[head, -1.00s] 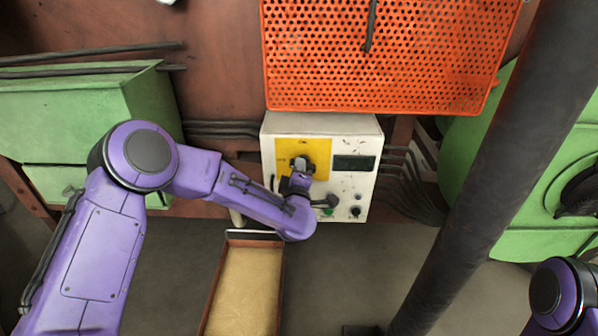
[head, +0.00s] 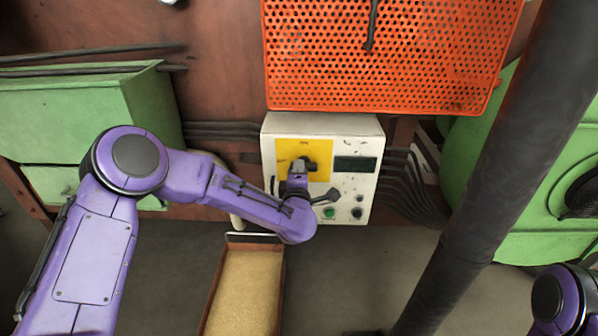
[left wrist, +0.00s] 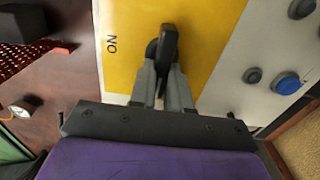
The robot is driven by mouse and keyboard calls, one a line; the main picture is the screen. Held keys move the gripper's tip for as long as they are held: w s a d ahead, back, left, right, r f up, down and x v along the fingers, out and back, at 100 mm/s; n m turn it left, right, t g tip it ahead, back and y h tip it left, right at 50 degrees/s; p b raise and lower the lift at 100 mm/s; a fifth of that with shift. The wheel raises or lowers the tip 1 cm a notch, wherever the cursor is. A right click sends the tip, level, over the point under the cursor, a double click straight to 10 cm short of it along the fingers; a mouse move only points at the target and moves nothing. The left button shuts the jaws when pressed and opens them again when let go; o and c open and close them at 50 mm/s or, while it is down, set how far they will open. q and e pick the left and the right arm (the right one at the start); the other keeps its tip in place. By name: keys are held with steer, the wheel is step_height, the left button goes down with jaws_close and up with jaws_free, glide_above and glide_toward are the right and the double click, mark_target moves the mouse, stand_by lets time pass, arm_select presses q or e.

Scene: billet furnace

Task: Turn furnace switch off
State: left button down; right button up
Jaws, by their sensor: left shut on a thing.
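The furnace switch is a black knob (head: 311,165) on a yellow plate (head: 320,146) on the front of a white control box (head: 350,128). In the left wrist view the knob (left wrist: 169,42) stands out from the yellow plate (left wrist: 205,20), beside a printed "ON" mark seen turned. My left gripper (head: 299,166) is at the knob, and its fingers (left wrist: 162,70) are shut on it. The gripper partly hides the knob and the lower part of the plate. My right gripper is out of view; only part of my right arm shows at the lower right.
A dark display (head: 355,164), a green button (head: 328,212) and small knobs are on the box's right and lower front. An orange perforated panel (head: 390,60) hangs above. A dark pipe (head: 490,170) crosses at the right. A sand-coloured tray (head: 232,239) lies below.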

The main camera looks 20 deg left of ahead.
arm_select(q)
steer(key=shift+w+r, duration=0.1)
steer(key=shift+r, duration=0.1)
steer(key=c, duration=1.1)
jaws_free()
steer(key=shift+f, duration=0.15)
steer(key=v, duration=1)
steer(key=shift+s+d+p, duration=0.1)
steer(key=shift+s+p, duration=0.15)
steer(key=shift+p, duration=0.1)
